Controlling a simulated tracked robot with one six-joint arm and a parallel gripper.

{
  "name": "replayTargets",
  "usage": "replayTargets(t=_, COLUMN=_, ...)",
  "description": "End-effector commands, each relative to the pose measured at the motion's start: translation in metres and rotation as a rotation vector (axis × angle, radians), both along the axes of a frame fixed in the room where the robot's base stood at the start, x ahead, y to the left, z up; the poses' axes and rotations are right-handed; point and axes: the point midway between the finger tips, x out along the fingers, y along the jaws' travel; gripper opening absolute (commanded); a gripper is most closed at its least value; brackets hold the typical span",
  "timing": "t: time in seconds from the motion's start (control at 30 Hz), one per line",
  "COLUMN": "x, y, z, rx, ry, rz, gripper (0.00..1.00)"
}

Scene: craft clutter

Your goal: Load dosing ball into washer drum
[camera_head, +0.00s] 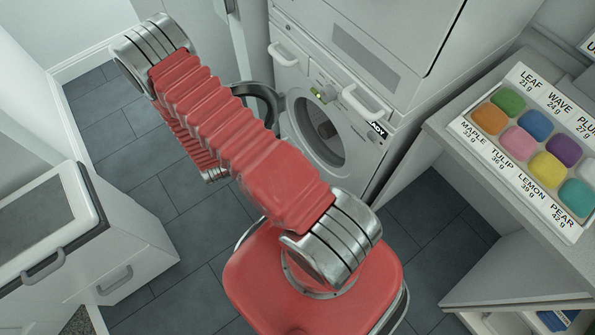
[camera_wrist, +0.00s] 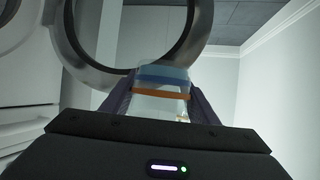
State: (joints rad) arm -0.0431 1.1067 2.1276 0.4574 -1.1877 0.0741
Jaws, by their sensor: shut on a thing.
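My gripper (camera_wrist: 160,90) is shut on a translucent, cup-shaped thing with a blue band and an orange band, which I take as the dosing ball (camera_wrist: 162,104). The fingers press on its two sides. The washer (camera_head: 365,130) stands at the back in the head view, its round door (camera_head: 264,97) swung open to the left. The drum opening (camera_head: 312,128) faces the room, and something dark shows inside. In the wrist view, the open door's ring (camera_wrist: 203,35) is beyond the held thing. My arm hides the gripper in the head view.
A tray of coloured blocks (camera_head: 541,133) lies on the shelf at right. A white cabinet with drawers (camera_head: 130,260) stands at left. A second appliance (camera_head: 390,35) sits above the washer. Grey tiled floor (camera_head: 120,130) is clear left of the washer.

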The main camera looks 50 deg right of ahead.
Motion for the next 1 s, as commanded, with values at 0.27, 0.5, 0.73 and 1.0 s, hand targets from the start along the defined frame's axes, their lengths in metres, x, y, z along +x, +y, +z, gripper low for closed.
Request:
replayTargets(t=0.27, x=-0.016, y=-0.022, z=-0.053, rx=-0.006, ry=0.007, rz=-0.118, gripper=0.31)
replayTargets(t=0.5, x=-0.036, y=-0.044, z=-0.097, rx=-0.013, ry=0.011, rz=-0.233, gripper=0.31)
replayTargets(t=0.73, x=-0.061, y=-0.066, z=-0.140, rx=-0.021, ry=0.013, rz=-0.358, gripper=0.31)
replayTargets(t=1.0, x=-0.101, y=-0.094, z=-0.189, rx=-0.028, ry=0.015, rz=-0.532, gripper=0.31)
